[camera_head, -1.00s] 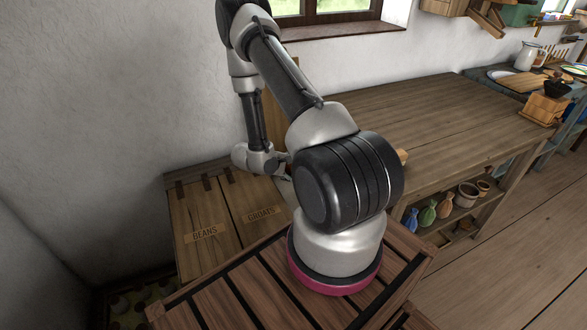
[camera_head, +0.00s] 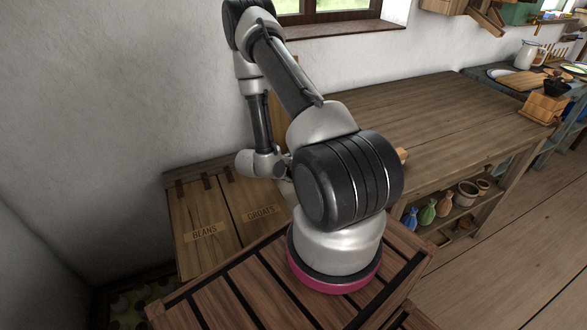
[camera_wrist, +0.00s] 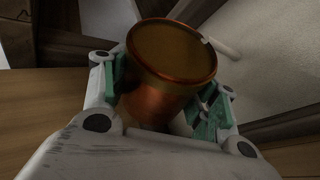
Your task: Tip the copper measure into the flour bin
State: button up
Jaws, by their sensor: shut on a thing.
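In the wrist view the copper measure (camera_wrist: 158,98) sits between the two fingers of my gripper (camera_wrist: 166,98), which is shut on it. Its round top (camera_wrist: 172,50) faces up in the picture, and a light handle sticks out at the upper right. I cannot tell whether anything is inside it. In the head view my arm hides the gripper and the measure. Two wooden bin lids labelled beans (camera_head: 203,232) and groats (camera_head: 259,214) are closed at the lower left. The flour bin is not visible; my arm covers the area right of the groats lid.
A long wooden worktop (camera_head: 400,115) stretches to the right and is mostly clear. Coloured bottles (camera_head: 427,213) and pots stand on a shelf below. The white wall (camera_head: 110,90) rises close behind the bins.

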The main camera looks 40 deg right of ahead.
dwell(0.3)
jog(key=shift+s+r+m+t, duration=0.1)
jog(key=shift+s+m+t, duration=0.15)
jog(key=shift+m+t, duration=0.3)
jog(key=shift+r+t, duration=0.1)
jog(key=shift+t, duration=0.15)
dwell(0.3)
jog(key=shift+s+r+m+t+h, duration=0.25)
jog(key=shift+r+m+t+h, duration=0.15)
jog(key=shift+m+t, duration=0.2)
dwell(0.7)
jog(key=shift+s+r+m+t, duration=0.35)
jog(key=shift+m+t, duration=0.1)
jog(key=shift+t, duration=0.25)
dwell(0.4)
